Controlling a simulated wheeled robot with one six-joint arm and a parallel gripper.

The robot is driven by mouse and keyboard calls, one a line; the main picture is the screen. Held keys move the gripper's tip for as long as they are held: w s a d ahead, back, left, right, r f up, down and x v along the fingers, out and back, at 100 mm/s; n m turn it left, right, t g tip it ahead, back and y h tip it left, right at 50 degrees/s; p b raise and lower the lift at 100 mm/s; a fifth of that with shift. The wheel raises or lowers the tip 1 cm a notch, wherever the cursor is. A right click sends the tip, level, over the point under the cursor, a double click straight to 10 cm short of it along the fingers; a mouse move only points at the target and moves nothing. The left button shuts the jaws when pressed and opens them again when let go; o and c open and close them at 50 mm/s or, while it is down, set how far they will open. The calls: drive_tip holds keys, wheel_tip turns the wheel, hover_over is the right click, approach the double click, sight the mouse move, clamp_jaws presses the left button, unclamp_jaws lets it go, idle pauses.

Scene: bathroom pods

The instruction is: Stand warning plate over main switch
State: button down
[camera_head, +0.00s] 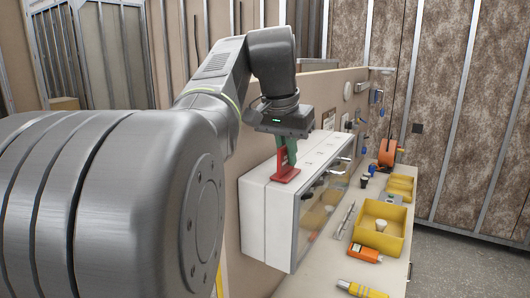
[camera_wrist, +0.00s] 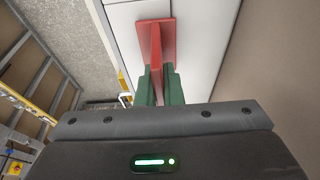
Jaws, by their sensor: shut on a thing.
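The red warning plate (camera_head: 285,172) is upright on its flat foot on top of the white cabinet (camera_head: 270,205), near its left end in the head view. My gripper (camera_head: 289,153) points down with its green fingers shut on the plate's upright part. In the wrist view the plate (camera_wrist: 155,45) stands out between the two green fingers (camera_wrist: 160,85), its foot against the white surface. I cannot tell whether the foot rests fully on the cabinet top.
Below the cabinet runs a bench (camera_head: 320,275) with a yellow bin (camera_head: 379,228), an orange tool (camera_head: 365,253) and an orange reel (camera_head: 388,152). A wall panel (camera_head: 340,90) stands close behind the cabinet. The cabinet top to the plate's right is largely clear.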

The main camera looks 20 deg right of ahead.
drive_tip(key=shift+f, duration=0.2)
drive_tip(key=c, duration=1.6)
unclamp_jaws()
drive_tip(key=shift+o, duration=0.2)
drive_tip(key=shift+r, duration=0.15)
drive_tip(key=v, duration=1.2)
